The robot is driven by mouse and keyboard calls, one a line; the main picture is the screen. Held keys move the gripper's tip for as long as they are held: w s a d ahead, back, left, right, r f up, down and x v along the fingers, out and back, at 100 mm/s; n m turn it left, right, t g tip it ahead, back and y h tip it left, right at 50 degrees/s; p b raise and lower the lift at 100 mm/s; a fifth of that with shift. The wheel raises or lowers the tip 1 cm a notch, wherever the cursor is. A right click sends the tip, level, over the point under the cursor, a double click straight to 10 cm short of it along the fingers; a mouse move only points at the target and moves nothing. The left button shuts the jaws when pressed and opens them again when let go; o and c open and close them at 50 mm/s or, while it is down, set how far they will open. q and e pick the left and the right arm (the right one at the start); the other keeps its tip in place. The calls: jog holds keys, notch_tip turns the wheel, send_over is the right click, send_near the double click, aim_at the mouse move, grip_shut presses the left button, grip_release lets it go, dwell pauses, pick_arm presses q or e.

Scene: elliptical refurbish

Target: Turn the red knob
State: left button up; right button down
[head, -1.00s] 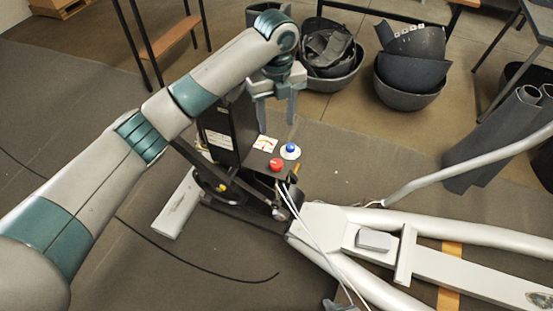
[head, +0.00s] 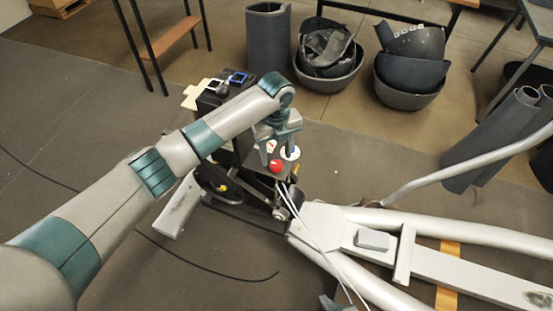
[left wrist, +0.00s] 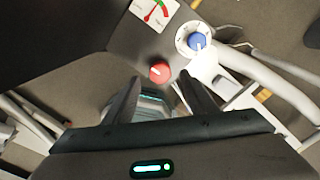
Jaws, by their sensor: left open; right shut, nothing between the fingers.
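The red knob (head: 276,166) sits on the dark panel of the black machine unit, and it also shows in the left wrist view (left wrist: 159,72). My left gripper (head: 277,155) is open and empty over the panel. In the left wrist view, its two fingertips (left wrist: 160,83) lie to either side of the red knob's near edge. I cannot tell whether they touch it. A blue knob (left wrist: 196,41) on a white dial is beside the red one, partly covered by a finger in the head view. The tip of my right gripper (head: 336,303) shows at the bottom edge, shut and empty.
A red-green gauge label (left wrist: 155,10) is on the same panel. White cables (head: 308,232) run from the unit over the pale frame (head: 460,275). Black bins of scrap (head: 408,95) and a dark roll (head: 268,45) stand behind.

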aim_at(277, 164)
pick_arm(q)
notch_tip(277, 164, down, 2)
jog(key=shift+f, duration=0.75)
pick_arm(e)
jog(key=shift+w+a+r, duration=0.25)
jog(key=shift+w, duration=0.25)
